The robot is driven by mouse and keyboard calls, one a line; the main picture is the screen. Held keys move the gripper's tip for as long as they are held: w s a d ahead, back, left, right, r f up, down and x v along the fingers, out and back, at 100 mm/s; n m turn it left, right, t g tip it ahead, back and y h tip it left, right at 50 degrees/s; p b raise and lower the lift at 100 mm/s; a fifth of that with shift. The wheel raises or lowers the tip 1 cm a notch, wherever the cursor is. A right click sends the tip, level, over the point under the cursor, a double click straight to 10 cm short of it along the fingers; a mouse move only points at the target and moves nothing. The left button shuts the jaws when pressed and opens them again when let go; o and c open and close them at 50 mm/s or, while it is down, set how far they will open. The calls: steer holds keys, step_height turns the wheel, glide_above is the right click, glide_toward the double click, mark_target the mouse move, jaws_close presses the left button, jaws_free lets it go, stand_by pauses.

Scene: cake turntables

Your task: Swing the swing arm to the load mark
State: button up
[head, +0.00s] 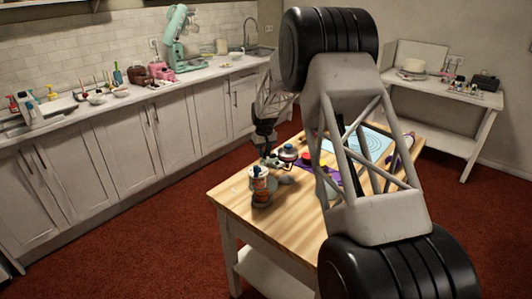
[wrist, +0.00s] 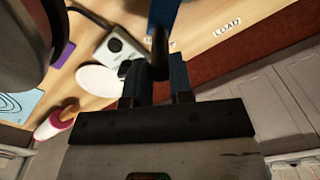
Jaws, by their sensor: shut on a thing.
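In the wrist view my gripper (wrist: 157,85) is shut on the dark upright handle (wrist: 160,48) of the swing arm (wrist: 164,14), whose blue bar runs up out of the picture. The load mark (wrist: 227,27), a white LOAD label on the wooden table, lies to the right of the bar and apart from it. Another pale label beside the bar is partly hidden. In the head view my gripper (head: 265,140) is small and dark above the table's left side. The swing arm cannot be made out there.
My arm hides much of the table.

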steer(key=shift+a+f, duration=0.15)
steer(key=shift+a, duration=0.85)
steer(key=shift+a, duration=0.1)
steer(key=shift+s+a, duration=0.2)
steer(key=shift+a, duration=0.45)
steer(key=shift+s+a, duration=0.15)
steer(key=shift+a, duration=0.45)
